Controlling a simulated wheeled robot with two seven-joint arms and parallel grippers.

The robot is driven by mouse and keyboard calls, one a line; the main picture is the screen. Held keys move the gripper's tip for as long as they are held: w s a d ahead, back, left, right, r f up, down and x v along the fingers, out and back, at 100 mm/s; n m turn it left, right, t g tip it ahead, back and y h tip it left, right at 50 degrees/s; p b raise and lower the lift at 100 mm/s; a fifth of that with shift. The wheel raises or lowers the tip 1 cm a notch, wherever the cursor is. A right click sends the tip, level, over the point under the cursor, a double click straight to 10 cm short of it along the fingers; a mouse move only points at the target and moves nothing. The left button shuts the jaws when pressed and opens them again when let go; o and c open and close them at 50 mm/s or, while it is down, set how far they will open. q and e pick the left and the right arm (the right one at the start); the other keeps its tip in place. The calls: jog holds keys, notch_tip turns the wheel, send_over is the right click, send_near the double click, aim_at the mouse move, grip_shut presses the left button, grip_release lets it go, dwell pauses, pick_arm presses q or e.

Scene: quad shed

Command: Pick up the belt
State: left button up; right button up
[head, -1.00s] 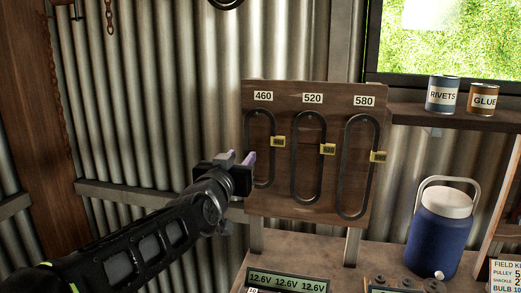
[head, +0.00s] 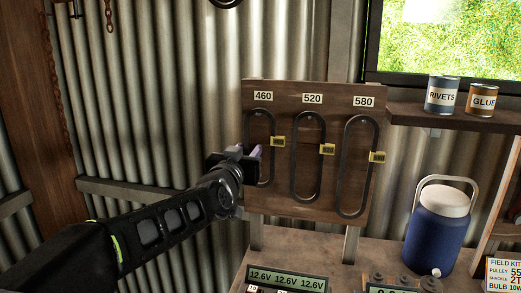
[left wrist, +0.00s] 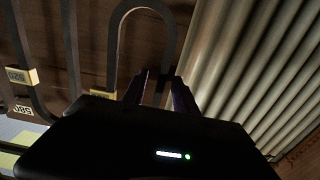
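Three black looped belts hang on an upright wooden board (head: 330,212) under the labels 460, 520 and 580. The 460 belt (head: 272,170) is at the left, the 520 belt (head: 294,160) in the middle, the 580 belt (head: 346,160) at the right. Each carries a yellow tag. My left gripper (head: 250,153) is at the left strand of the 460 belt. In the left wrist view its fingers (left wrist: 162,85) stand apart, and the 460 belt's near strand (left wrist: 172,45) runs down to the gap between them. Whether they touch it is hidden. My right gripper is out of view.
A blue cooler jug (head: 437,235) stands on the bench right of the board. The RIVETS can (head: 442,96) and GLUE can (head: 484,98) sit on a shelf. A voltage display (head: 288,281) is at the bench front. Corrugated wall (head: 170,110) is behind and left.

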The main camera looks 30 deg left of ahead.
pick_arm(q)
grip_shut()
dwell(0.6)
